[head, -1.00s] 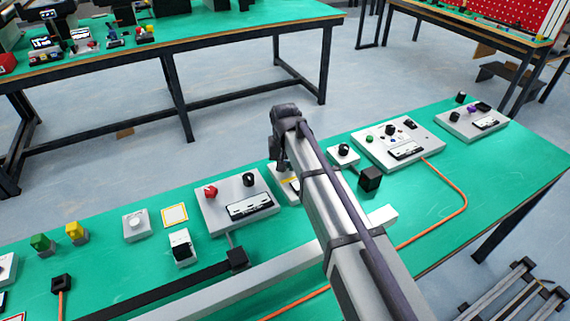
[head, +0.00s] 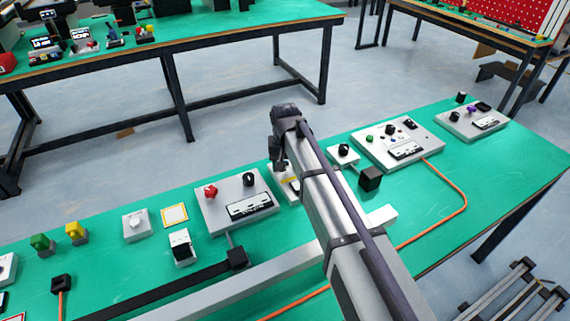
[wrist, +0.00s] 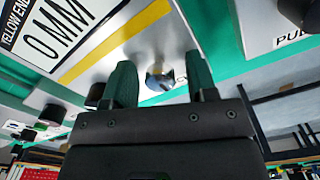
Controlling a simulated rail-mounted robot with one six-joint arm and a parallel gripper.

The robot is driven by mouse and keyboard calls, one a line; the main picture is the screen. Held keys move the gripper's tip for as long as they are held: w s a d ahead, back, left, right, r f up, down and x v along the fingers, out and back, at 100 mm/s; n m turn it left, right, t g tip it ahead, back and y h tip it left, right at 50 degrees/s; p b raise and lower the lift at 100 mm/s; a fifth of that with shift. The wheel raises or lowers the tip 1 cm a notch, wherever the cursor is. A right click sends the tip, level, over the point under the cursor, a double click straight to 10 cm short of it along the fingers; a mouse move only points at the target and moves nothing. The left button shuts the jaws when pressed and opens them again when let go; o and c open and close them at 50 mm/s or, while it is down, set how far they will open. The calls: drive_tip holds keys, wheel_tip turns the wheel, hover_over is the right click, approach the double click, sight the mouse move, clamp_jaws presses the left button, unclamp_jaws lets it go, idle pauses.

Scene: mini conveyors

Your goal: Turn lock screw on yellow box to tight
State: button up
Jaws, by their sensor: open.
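The yellow box, pale with a yellow stripe, shows in the head view (head: 291,181), partly hidden by my arm. In the wrist view its top face (wrist: 108,62) carries the stripe and a label reading "YELLOW EN..." and "0 MM". The lock screw (wrist: 160,79) is a small round metallic and dark part beside the stripe. My gripper (wrist: 160,68) is open, its two green fingers on either side of the screw with gaps visible. In the head view my gripper (head: 280,162) points down at the box. I cannot tell the screw's exact turn.
A panel with red and black knobs (head: 236,203) stands left of the box. A small box with a black knob (head: 343,155) and a larger control panel (head: 398,146) stand to the right. A black cube (head: 370,179) and orange cable (head: 465,190) lie on the green table.

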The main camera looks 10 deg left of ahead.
wheel_tip(320, 180, up, 11)
drive_tip(key=p, duration=1)
drive_tip(key=shift+p, duration=0.4)
drive_tip(key=shift+f, duration=0.1)
drive_tip(key=s+d+r+m+p, duration=0.1)
drive_tip(key=s+d, duration=0.9)
drive_tip(key=d, duration=0.3)
drive_tip(key=s+d+r+m+p, duration=0.1)
drive_tip(key=s+d+r, duration=0.1)
drive_tip(key=s+d, duration=0.8)
drive_tip(key=d, duration=0.3)
drive_tip(key=shift+p, duration=0.4)
drive_tip(key=shift+a, duration=0.15)
